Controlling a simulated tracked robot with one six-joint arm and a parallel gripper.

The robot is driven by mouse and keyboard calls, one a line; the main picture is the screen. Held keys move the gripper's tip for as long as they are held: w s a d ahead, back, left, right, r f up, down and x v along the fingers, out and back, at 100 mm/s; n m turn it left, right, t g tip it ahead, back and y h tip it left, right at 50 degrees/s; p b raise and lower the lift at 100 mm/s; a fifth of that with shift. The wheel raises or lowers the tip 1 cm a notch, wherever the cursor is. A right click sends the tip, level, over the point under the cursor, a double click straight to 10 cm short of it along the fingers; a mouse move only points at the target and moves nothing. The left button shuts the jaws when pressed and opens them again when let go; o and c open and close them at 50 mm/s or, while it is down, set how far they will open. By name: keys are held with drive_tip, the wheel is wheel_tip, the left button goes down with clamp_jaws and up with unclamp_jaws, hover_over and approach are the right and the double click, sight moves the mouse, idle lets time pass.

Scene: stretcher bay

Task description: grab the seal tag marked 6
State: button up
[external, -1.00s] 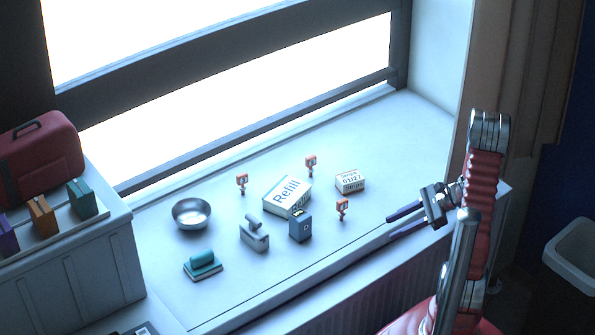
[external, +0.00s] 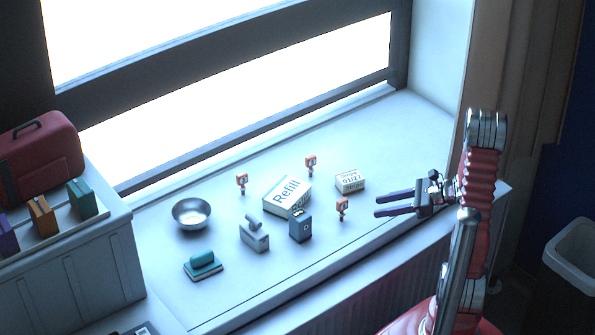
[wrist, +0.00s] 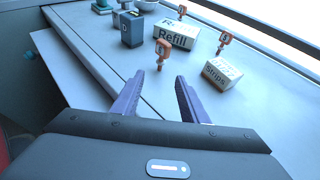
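Three small orange seal tags stand upright on the windowsill. One (external: 242,182) is at the back left, one (external: 310,164) is at the back near the window, and one (external: 342,208) is at the front right. In the wrist view the front tag (wrist: 162,52) is just beyond my fingertips, and another tag (wrist: 224,41) and a third (wrist: 182,11) stand farther off. The marks on the tags are too small to read. My gripper (external: 377,205) is open and empty, to the right of the front tag and apart from it. It also shows in the wrist view (wrist: 158,82).
A white Refill box (external: 287,197), a smaller strips box (external: 350,182), a dark blue container (external: 300,226), a grey metal object (external: 254,237), a steel bowl (external: 191,213) and a teal-handled item (external: 203,265) share the sill. Bare sill (external: 405,150) lies at the right.

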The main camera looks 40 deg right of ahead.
approach(344, 213)
drive_tip(key=shift+x, duration=1.75)
drive_tip(key=shift+a, duration=0.15)
drive_tip(key=shift+x, duration=2.5)
drive_tip(key=shift+c, duration=0.2)
clamp_jaws()
